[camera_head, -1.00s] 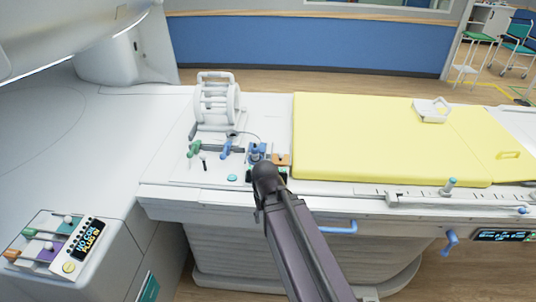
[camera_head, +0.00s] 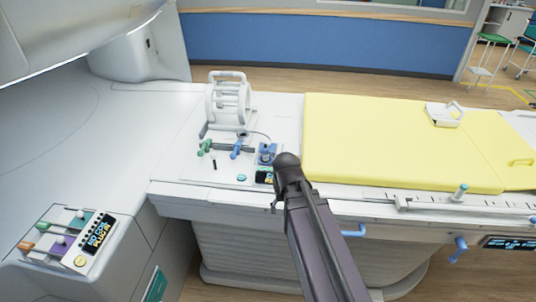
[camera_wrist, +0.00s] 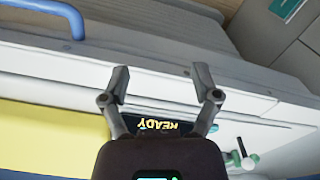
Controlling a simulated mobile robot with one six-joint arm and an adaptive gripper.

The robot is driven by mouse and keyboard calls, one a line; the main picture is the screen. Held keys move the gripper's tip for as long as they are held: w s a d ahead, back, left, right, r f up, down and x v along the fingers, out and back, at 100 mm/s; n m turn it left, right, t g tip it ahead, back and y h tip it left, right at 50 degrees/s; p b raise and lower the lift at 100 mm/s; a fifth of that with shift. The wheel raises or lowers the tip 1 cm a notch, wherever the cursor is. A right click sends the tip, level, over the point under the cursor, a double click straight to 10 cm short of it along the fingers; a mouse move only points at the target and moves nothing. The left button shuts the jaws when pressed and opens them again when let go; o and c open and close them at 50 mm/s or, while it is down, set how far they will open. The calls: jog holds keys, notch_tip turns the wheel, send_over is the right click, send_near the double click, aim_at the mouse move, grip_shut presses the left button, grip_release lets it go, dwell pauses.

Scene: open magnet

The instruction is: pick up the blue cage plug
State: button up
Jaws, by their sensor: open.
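The blue plug (camera_head: 267,153) stands on the white table deck just left of my arm's rounded end. A thin dark cable arcs from the white cage (camera_head: 228,100) towards it. A small lit display lies just in front of the plug, partly behind my arm. My gripper (camera_wrist: 161,75) is open and empty in the wrist view, its two fingers apart over the table's side edge. In the head view I cannot make out its fingers. The plug is not clearly seen in the wrist view; a display reading READY (camera_wrist: 158,125) shows between and below the fingers.
Green (camera_head: 205,147) and blue (camera_head: 237,149) handles stand left of the plug. A yellow mattress (camera_head: 390,140) lies to the right. A blue side handle (camera_wrist: 55,18) sticks out from the table's side. A console (camera_head: 70,236) stands at the lower left.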

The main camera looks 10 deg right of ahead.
notch_tip(320, 180, up, 15)
jog(key=p, duration=1.4)
send_over(266, 145)
jog(key=shift+w+n, duration=0.1)
jog(key=shift+n, duration=0.3)
jog(key=shift+f, duration=0.2)
notch_tip(266, 145, down, 8)
jog(key=b, duration=0.8)
jog(key=shift+f, duration=0.2)
jog(key=shift+b, duration=0.35)
jog(key=shift+a+f+b, duration=0.1)
jog(key=shift+f+b, duration=2.4)
jog(key=shift+f, duration=0.1)
grip_shut()
